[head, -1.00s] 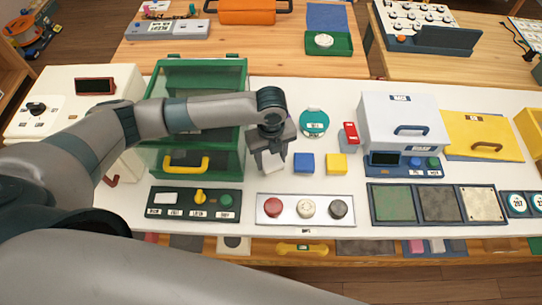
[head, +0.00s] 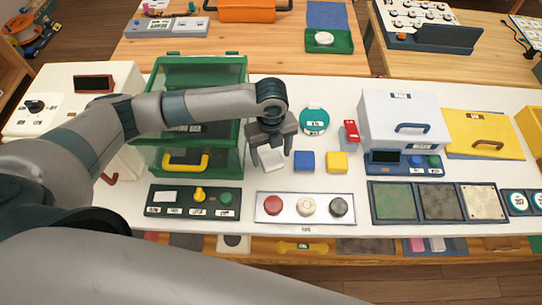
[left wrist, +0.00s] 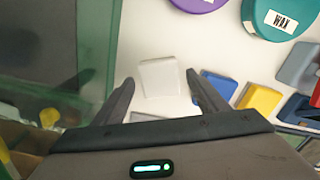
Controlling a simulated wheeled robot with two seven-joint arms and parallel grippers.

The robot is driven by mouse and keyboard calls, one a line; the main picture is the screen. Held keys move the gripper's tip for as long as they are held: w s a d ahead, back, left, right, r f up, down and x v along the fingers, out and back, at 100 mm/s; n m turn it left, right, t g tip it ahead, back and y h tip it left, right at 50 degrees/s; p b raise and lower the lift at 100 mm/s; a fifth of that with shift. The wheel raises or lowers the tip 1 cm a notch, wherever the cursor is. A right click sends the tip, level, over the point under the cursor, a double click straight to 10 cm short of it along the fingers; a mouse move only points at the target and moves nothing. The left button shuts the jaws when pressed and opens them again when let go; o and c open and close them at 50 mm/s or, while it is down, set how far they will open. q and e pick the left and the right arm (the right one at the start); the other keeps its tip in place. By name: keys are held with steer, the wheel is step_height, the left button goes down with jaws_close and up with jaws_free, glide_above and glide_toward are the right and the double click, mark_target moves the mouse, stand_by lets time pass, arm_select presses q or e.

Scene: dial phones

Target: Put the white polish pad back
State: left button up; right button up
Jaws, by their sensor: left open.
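The white polish pad (head: 271,160) is a small white square block on the white tabletop, in a row with a blue block and a yellow block. In the left wrist view the pad (left wrist: 160,79) lies flat between and beyond my fingertips. My left gripper (head: 272,157) is open above it, one finger on each side, with a visible gap on both sides in the left wrist view (left wrist: 159,80). Nothing is held. My right gripper is not in view.
The blue block (head: 304,162) and yellow block (head: 336,162) sit just right of the pad. A green case (head: 190,67) stands close left. A panel with red, white and dark knobs (head: 290,222) lies in front. A teal wax tin (head: 314,121) is behind.

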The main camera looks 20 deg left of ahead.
mark_target(271, 158)
arm_select(q)
step_height(271, 158, up, 10)
steer(key=b, duration=0.2)
steer(key=shift+r+b, duration=0.15)
steer(key=shift+b, duration=0.25)
stand_by(0.4)
steer(key=shift+d, duration=0.1)
